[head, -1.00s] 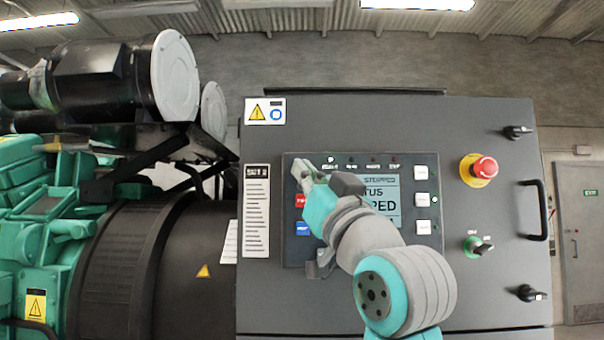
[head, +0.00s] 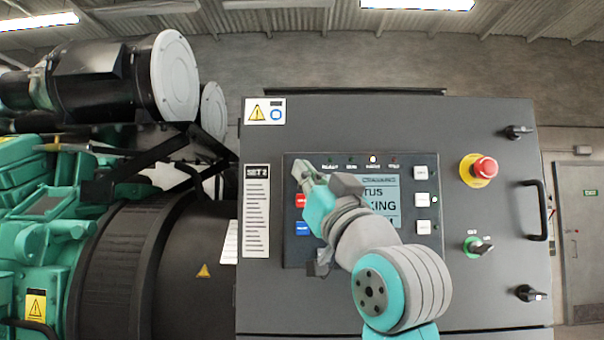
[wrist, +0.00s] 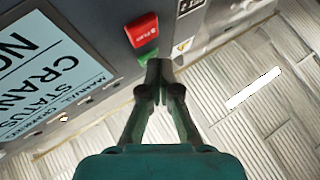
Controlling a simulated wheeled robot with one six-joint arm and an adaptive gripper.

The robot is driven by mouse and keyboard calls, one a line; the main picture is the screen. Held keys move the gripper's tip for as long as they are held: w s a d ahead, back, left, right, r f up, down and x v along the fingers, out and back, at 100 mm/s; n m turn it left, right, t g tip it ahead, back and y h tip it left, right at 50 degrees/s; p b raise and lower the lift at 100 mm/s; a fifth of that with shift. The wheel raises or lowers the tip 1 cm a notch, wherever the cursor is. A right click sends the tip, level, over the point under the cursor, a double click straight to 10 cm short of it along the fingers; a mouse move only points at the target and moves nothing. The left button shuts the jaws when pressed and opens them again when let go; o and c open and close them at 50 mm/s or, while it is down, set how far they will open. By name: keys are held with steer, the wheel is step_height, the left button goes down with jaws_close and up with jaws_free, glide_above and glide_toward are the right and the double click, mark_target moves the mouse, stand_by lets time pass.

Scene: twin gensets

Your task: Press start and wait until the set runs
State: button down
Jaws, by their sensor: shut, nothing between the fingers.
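The control panel (head: 287,262) labelled SET 2 is on the grey cabinet. Its display (head: 393,195), partly hidden by my arm, shows text ending "TUS" and "KING"; the wrist view shows "STATUS" and "CRAN" on the display (wrist: 45,65). My gripper (head: 303,172) is shut and empty at the panel's upper left. In the wrist view its closed fingertips (wrist: 160,66) are right by the green button (wrist: 148,56), below the red button (wrist: 142,30). I cannot tell whether they touch it. The green button is hidden in the head view. The third lamp (head: 373,159) glows amber.
A red emergency stop (head: 484,169) on a yellow base and a green rotary switch (head: 477,246) are at the cabinet's right. A door handle (head: 540,210) sticks out there. The green engine (head: 40,240) and black housing stand left.

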steer(key=shift+s, duration=0.9)
steer(key=s, duration=0.6)
stand_by(0.3)
stand_by(0.7)
